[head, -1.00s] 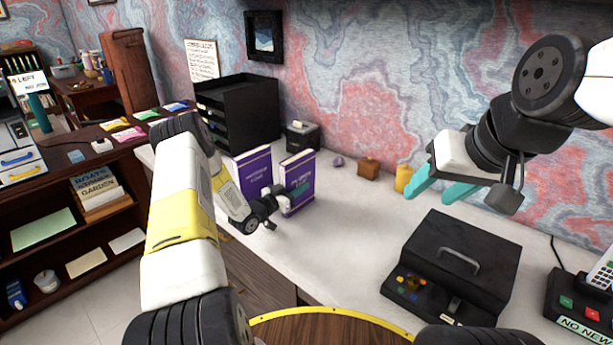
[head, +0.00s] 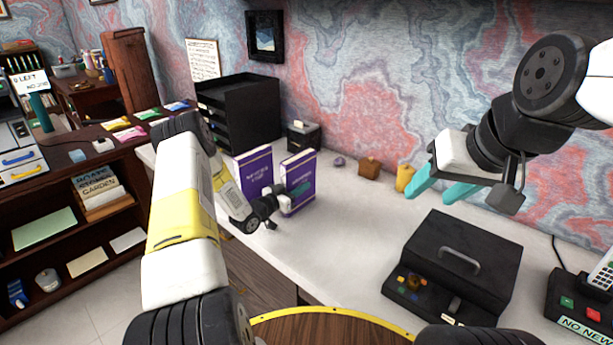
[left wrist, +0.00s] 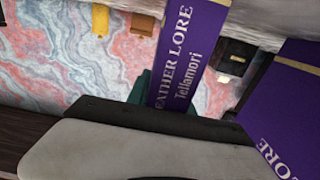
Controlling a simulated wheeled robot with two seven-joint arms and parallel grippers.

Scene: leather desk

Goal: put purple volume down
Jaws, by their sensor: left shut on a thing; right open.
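Two purple volumes with white page edges stand upright side by side on the pale desk. My left gripper (head: 292,190) is shut on the right purple volume (head: 300,170). In the left wrist view, this held volume (left wrist: 188,50) shows "Leather Lore" and "Tellamori" on its spine, between teal fingertips. Its base is at or very near the desk top; I cannot tell whether it touches. The other purple volume (head: 254,166) is just left of it, partly hidden by my left arm, and shows at the right of the left wrist view (left wrist: 295,95). My right gripper (head: 445,186) is open and empty above the desk.
A black tray stack (head: 238,112) and a small black box (head: 304,136) stand behind the volumes. A brown block (head: 370,167) and a yellow object (head: 404,178) sit by the wall. A black handled case (head: 458,262) is at right. The desk (head: 340,235) between is clear.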

